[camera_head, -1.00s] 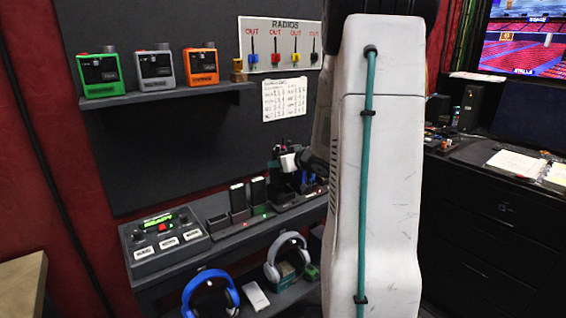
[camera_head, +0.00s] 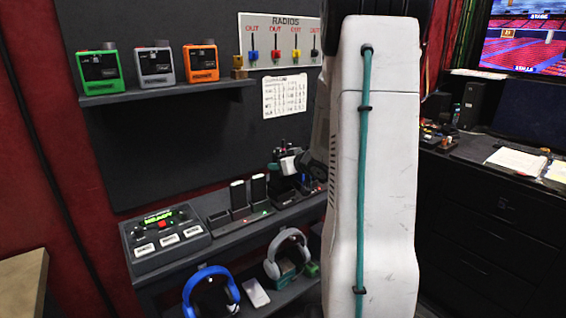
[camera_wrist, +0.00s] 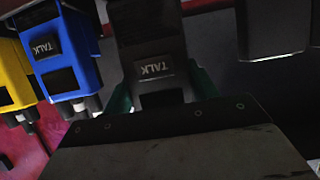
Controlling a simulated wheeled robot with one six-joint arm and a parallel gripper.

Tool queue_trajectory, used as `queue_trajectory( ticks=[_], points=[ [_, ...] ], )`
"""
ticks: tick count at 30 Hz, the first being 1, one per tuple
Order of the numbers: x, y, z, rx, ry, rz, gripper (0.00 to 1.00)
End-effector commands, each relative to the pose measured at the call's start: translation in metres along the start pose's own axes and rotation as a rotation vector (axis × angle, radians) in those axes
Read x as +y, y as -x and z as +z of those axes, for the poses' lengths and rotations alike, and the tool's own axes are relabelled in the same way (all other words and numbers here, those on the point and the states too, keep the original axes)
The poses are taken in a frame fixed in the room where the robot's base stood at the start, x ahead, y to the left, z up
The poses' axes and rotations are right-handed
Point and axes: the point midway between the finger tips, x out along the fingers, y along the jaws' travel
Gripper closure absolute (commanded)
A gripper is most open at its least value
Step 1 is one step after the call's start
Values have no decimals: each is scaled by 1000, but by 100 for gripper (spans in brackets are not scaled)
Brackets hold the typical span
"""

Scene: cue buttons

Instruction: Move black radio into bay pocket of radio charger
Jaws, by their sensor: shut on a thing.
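The black radio (camera_wrist: 150,45) shows in the middle of the wrist view, with a TALK label on its face. My gripper (camera_wrist: 160,92) is shut on it, with a green fingertip at each side. In the head view my gripper (camera_head: 290,163) is over the right part of the charger shelf, partly hidden by my arm. The radio there is too dark to tell apart. The radio charger (camera_head: 222,222) is a dark row of pockets on the shelf. Two upright dark units (camera_head: 248,197) stand in it, with small red and green lights in front. Its right end is hidden by my arm.
A blue radio (camera_wrist: 66,48) and a yellow radio (camera_wrist: 14,75) are left of the held one in the wrist view. A button console (camera_head: 165,235) stands left of the charger. Blue headphones (camera_head: 210,285) and white headphones (camera_head: 287,250) are on the lower shelf.

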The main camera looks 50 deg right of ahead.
Motion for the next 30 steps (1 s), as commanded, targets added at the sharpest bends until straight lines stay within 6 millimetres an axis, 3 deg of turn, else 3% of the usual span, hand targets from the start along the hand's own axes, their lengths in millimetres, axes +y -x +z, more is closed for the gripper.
queue_trajectory(
  ticks=[30],
  points=[
    [0,-12,28,0,-1,0,70]
  ],
)
